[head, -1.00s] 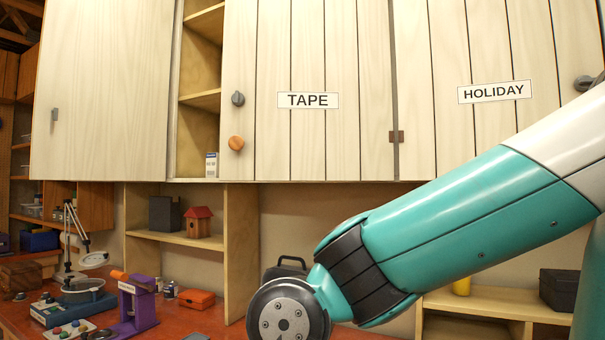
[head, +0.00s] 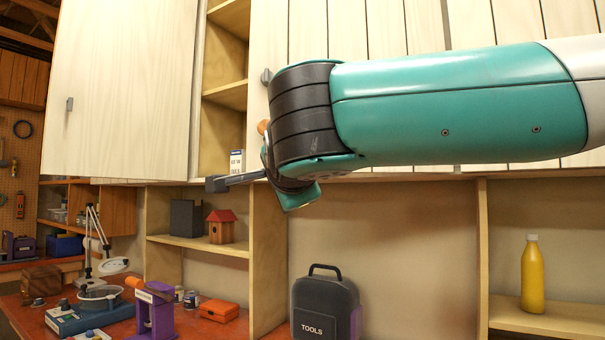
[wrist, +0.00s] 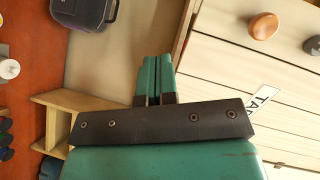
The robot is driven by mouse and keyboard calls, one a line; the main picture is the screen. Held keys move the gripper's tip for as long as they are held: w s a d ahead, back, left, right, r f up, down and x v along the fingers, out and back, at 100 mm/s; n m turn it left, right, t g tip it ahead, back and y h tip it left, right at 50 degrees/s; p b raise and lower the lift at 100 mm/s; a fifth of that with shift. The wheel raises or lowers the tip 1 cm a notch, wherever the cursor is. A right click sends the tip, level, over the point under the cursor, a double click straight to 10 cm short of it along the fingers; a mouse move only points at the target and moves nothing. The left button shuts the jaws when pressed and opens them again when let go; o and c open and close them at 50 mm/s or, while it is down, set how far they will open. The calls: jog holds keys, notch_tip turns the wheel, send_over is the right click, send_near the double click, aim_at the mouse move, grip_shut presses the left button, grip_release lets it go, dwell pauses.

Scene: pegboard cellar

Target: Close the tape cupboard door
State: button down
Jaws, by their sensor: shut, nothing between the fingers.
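The tape cupboard door (head: 345,30) is pale planking in the upper middle of the head view, largely covered by my arm. Its dark knob (head: 266,76) and round orange-brown knob (head: 263,127) show at its left edge. In the wrist view the door (wrist: 225,75) is on the right, with part of the TAPE label (wrist: 264,101) and the wooden knob (wrist: 264,25). My gripper (head: 216,184) points left, just below and left of the wooden knob. Its fingers (wrist: 155,62) are together and empty. How far ajar the door stands is unclear.
Open shelves (head: 225,95) holding a small box (head: 236,162) lie left of the door. Below are a birdhouse (head: 222,227), a TOOLS case (head: 326,305) and a yellow bottle (head: 532,275). Wall below the cupboards, above the case, is clear.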

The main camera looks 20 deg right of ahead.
notch_tip(320, 180, up, 6)
jog(key=s+d+f+m+t+h, duration=0.1)
jog(key=s+d+m+h, duration=0.1)
jog(key=m+h, duration=0.3)
jog(key=w+d+p, duration=0.3)
jog(key=w+p, duration=0.1)
jog(key=w, duration=0.2)
jog(key=w+d+m+y+p, duration=0.1)
jog(key=w+d+p, duration=0.1)
jog(key=w, duration=0.4)
jog(key=shift+w+d+r+p, duration=0.35)
jog(key=shift+d+p, duration=0.05)
jog(key=shift+p, duration=0.45)
